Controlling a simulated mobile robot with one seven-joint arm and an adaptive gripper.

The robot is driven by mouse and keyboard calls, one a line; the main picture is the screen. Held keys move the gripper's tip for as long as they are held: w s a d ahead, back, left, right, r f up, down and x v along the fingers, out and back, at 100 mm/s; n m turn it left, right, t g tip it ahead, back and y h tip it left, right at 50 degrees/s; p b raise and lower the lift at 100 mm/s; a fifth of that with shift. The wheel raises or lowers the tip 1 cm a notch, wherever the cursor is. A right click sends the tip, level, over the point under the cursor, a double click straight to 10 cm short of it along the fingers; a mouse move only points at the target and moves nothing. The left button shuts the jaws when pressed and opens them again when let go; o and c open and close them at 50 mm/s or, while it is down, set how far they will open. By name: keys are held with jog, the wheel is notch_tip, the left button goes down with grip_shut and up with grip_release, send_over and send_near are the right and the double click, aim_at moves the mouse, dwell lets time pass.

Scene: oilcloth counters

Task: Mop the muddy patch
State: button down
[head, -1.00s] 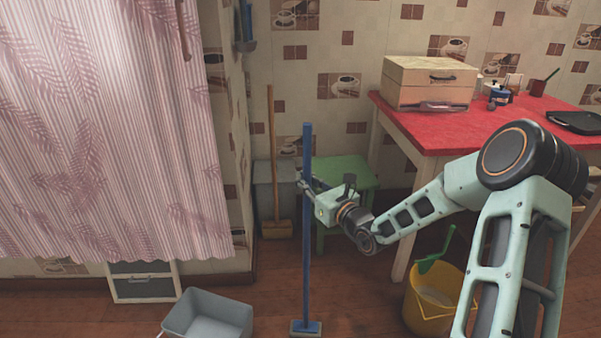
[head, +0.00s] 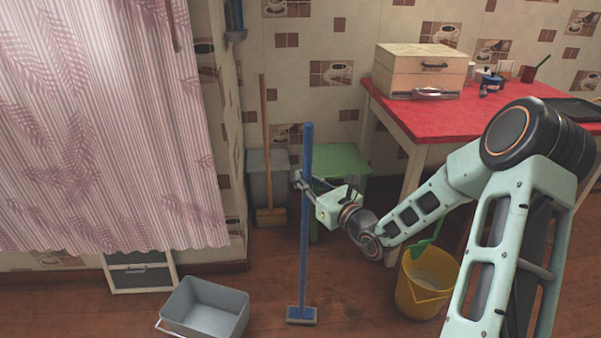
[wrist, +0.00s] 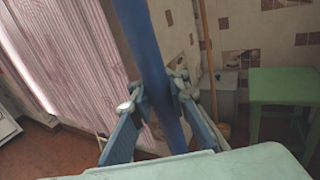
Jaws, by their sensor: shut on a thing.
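A blue mop (head: 306,220) stands nearly upright in the middle of the head view, its flat blue head (head: 301,316) low down, at or close to the floor; I cannot tell if it touches. My gripper (head: 303,184) is shut on the upper part of its handle. In the wrist view the blue handle (wrist: 150,55) runs between the two fingers of my gripper (wrist: 158,112). The muddy patch is not in view that I can make out.
A grey bucket (head: 205,308) stands left of the mop and a yellow bucket (head: 424,290) right of it. A wooden broom (head: 267,150), a grey bin (head: 283,165) and a green stool (head: 345,160) are behind. A red-topped table (head: 440,118) is at right. Brown floor (head: 270,270) lies open between.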

jog(key=shift+f, duration=0.2)
jog(key=shift+s+d+r+p, duration=0.1)
jog(key=shift+s+d+p, duration=0.1)
jog(key=shift+s, duration=0.55)
jog(key=shift+s+d+p, duration=0.25)
jog(key=shift+s, duration=0.45)
jog(key=shift+s+d+r+p, duration=0.1)
jog(key=shift+s+d+p, duration=0.1)
jog(key=shift+s, duration=0.55)
jog(key=shift+s+a+p+v, duration=0.1)
jog(key=shift+a+p+v, duration=0.05)
jog(key=shift+v, duration=0.55)
jog(key=shift+s+a+p+v, duration=0.1)
jog(key=shift+a+p+v, duration=0.1)
jog(key=shift+v, duration=0.5)
jog(key=shift+s+a+p+v, duration=0.1)
jog(key=shift+p+v, duration=0.05)
jog(key=shift+v, duration=0.55)
jog(key=shift+r, duration=0.15)
jog(key=shift+a+v, duration=0.2)
jog(key=shift+v, duration=2.05)
jog(key=shift+s, duration=0.15)
